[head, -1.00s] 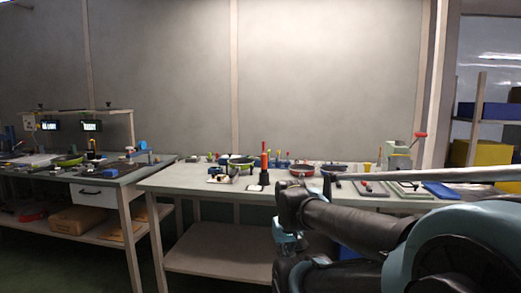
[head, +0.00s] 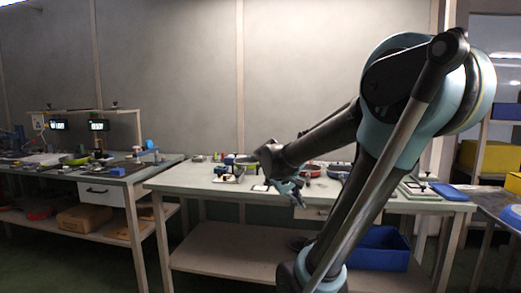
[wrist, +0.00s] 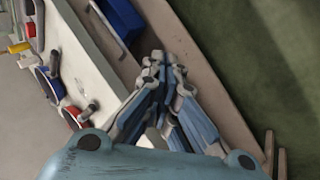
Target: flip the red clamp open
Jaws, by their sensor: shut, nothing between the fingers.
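I cannot make out the red clamp for certain now. In the head view my arm covers the spot on the middle table (head: 195,181) where an upright red handle showed earlier. My gripper (head: 297,201) is at the front edge of that table, in front of the drawer. In the wrist view my gripper (wrist: 165,64) is shut and empty, with its fingertips close together. It is over the table's front edge there, apart from the things on top.
A red pan (head: 312,168) is beyond my forearm. A blue bin (head: 375,250) is on the lower shelf. Another bench (head: 120,179) stands at left. Open floor (wrist: 290,50) lies beside the table.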

